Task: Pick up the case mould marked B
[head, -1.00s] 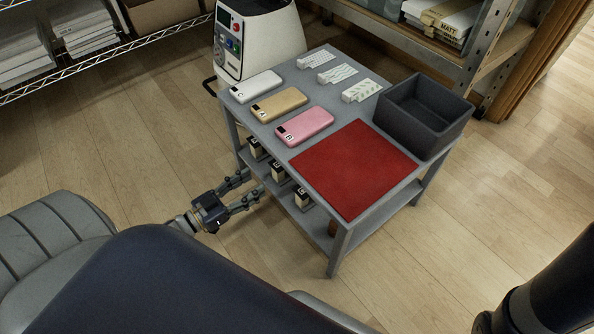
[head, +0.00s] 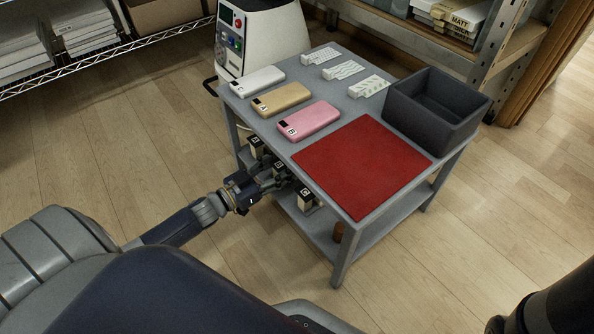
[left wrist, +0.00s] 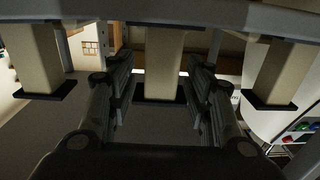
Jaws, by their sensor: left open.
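Three cream case moulds with dark lettered tops stand in a row on the lower shelf (head: 325,238): a rear one (head: 256,148), a middle one (head: 281,166) and a front one (head: 305,199). Their letters are too small to read surely. My left gripper (head: 272,177) reaches in under the tabletop at the middle mould, open. In the left wrist view, the middle mould (left wrist: 163,60) shows between the two spread fingers (left wrist: 162,82), with a gap on each side. The other moulds (left wrist: 38,60) and (left wrist: 287,72) stand outside the fingers. My right gripper is out of view.
The tabletop above carries white, gold and pink phones (head: 309,121), white patterned pieces (head: 343,70), a red mat (head: 362,165) and a dark open box (head: 437,108). A white machine (head: 262,40) stands behind. The floor at left is clear.

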